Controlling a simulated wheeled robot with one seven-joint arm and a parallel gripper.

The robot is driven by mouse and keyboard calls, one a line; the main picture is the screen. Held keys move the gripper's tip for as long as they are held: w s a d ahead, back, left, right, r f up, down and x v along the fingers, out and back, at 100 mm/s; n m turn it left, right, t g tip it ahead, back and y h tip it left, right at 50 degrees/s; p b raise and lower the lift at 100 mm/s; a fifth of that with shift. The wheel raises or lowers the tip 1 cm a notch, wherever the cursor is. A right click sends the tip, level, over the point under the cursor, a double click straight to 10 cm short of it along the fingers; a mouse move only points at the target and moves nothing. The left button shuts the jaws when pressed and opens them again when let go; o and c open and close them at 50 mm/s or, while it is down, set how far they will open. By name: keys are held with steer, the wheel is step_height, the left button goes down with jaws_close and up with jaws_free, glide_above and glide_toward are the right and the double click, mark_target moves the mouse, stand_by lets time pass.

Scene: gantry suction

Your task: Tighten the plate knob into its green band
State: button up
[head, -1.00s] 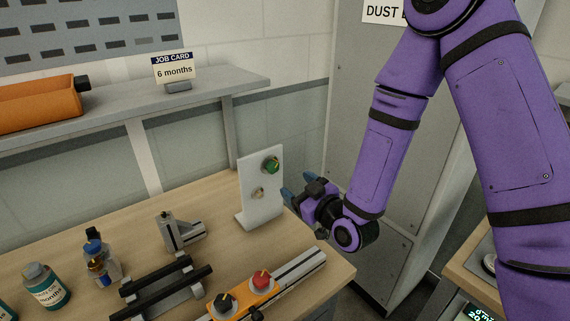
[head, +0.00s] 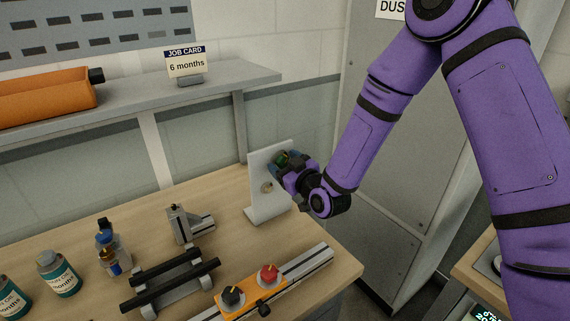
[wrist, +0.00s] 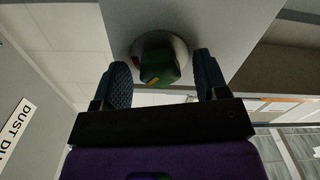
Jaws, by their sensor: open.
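The plate knob (wrist: 158,68) is green with a yellow pointer mark, and it sits on a round dial on the upright white plate. In the wrist view a bit of red shows on the dial's left rim; the green band cannot be made out clearly. The plate (head: 262,205) stands at the back right of the bench. My gripper (wrist: 164,85) is open, with its blue fingertips on either side of the knob, apart from it. In the head view my gripper (head: 286,170) is at the plate's upper part and mostly hides the knob.
A lower brass-coloured fitting (head: 267,187) is on the plate. An orange block (head: 251,296) with black and red knobs sits on a rail in front. A black-barred stand (head: 170,283), bottles (head: 58,274) and a job card (head: 186,64) reading "6 months" are to the left.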

steer(key=c, duration=0.9)
steer(key=shift+m, duration=1.1)
steer(key=o, duration=0.9)
steer(key=v, duration=1.1)
steer(key=shift+w, duration=0.1)
